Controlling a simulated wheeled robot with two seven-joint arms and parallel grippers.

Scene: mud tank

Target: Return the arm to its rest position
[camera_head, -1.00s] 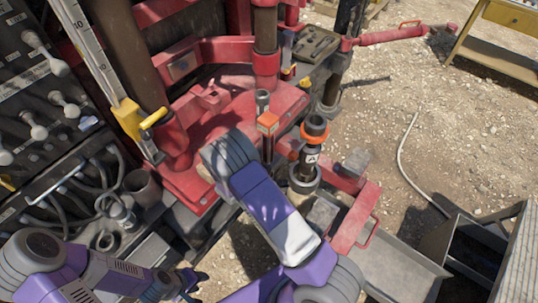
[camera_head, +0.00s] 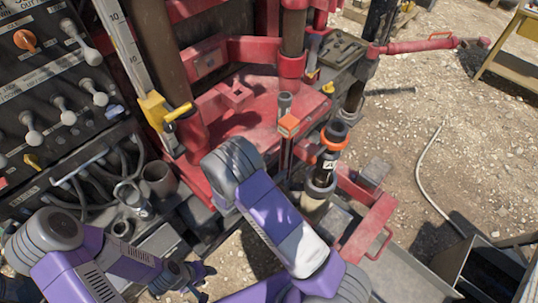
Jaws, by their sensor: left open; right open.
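My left arm (camera_head: 95,268) comes in at the lower left, purple and grey. Its dark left gripper (camera_head: 206,283) is small and partly shaded at the bottom, with its fingers apart and nothing seen between them. My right arm (camera_head: 275,220) rises from the bottom centre, with a grey joint (camera_head: 232,165) at its upper end in front of the red machine base. The rest of that arm and the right gripper are hidden behind its own links.
Red machinery (camera_head: 255,110) stands close behind my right arm. A dark tube with an orange band (camera_head: 331,145) stands just right of it. A lever panel (camera_head: 50,100) and hoses are at left. A metal trough (camera_head: 400,272) lies at lower right. Open gravel (camera_head: 460,130) is at right.

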